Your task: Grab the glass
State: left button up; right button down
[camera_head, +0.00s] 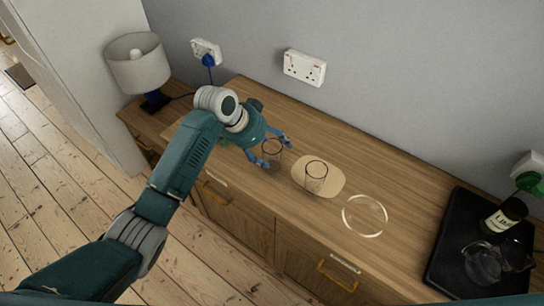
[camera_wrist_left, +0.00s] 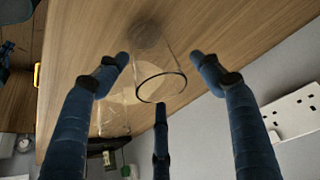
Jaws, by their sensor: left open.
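A clear glass (camera_head: 272,154) stands upright on the wooden sideboard, left of a second clear glass (camera_head: 316,178) on a pale oval board (camera_head: 333,176). My left gripper (camera_head: 277,151) is open, with its blue fingers spread around the first glass. In the left wrist view that glass (camera_wrist_left: 158,84) lies between the fingertips of the left gripper (camera_wrist_left: 160,75), with a gap visible to the side fingers. Whether the lower finger touches it I cannot tell. The second glass shows faintly behind it (camera_wrist_left: 113,117). My right gripper is not in view.
A round clear dish (camera_head: 365,216) lies right of the board. A black tray (camera_head: 450,240) with a dark bottle (camera_head: 503,217) and glassware is at the far right. A lamp (camera_head: 138,63) stands at the left. The wall with sockets (camera_head: 304,68) bounds the back.

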pick_arm(q)
jog(key=shift+w+d+f, duration=0.15)
jog(key=shift+d+f, duration=0.1)
jog(key=shift+f, duration=0.2)
jog(key=c, duration=1.3)
jog(key=shift+r, duration=0.2)
